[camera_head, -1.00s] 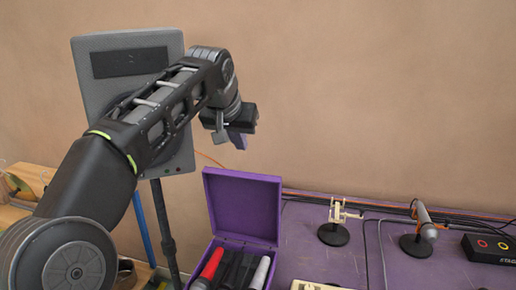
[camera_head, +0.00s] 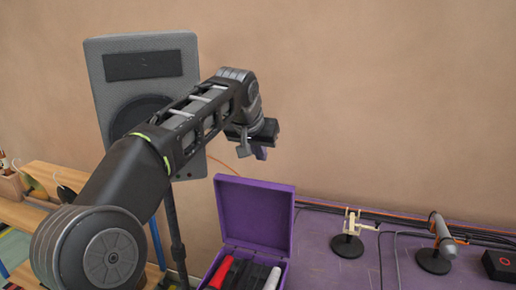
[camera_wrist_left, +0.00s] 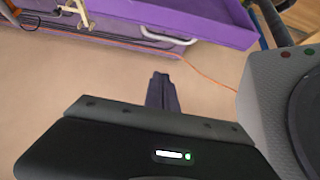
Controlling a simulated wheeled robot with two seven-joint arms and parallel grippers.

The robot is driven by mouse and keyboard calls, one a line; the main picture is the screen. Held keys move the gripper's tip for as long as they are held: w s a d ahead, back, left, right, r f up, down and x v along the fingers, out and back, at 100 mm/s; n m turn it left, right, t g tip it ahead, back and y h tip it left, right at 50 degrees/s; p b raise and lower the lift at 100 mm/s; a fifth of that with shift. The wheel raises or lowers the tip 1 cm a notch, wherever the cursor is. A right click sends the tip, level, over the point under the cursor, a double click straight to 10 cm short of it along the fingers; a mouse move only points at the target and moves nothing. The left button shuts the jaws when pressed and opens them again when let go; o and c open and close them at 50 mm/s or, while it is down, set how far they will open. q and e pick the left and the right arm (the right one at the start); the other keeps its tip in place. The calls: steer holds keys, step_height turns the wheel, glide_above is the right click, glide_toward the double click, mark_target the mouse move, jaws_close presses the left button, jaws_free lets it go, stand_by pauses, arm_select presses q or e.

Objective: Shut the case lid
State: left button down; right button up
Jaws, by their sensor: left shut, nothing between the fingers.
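The purple case (camera_head: 256,222) stands on the purple table with its lid raised upright at the back. A red-handled item (camera_head: 221,272) and a grey-tipped item (camera_head: 272,278) lie inside it with dark pieces. My left gripper (camera_head: 261,153) is shut and empty, pointing down above and behind the lid, apart from it. In the left wrist view the shut fingers (camera_wrist_left: 162,92) show against the wall, and a purple edge (camera_wrist_left: 200,20) lies at the top. My right gripper is not in view.
A grey speaker (camera_head: 145,66) on a stand is behind my left arm. A small stand with a pale clamp (camera_head: 350,232), a microphone on a round base (camera_head: 438,245) and a black box (camera_head: 502,264) are on the table to the right. Cables run along the back edge.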

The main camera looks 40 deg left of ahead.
arm_select(q)
steer(key=f, duration=0.5)
steer(key=shift+s+d+f, duration=0.1)
steer(key=shift+s+f, duration=0.15)
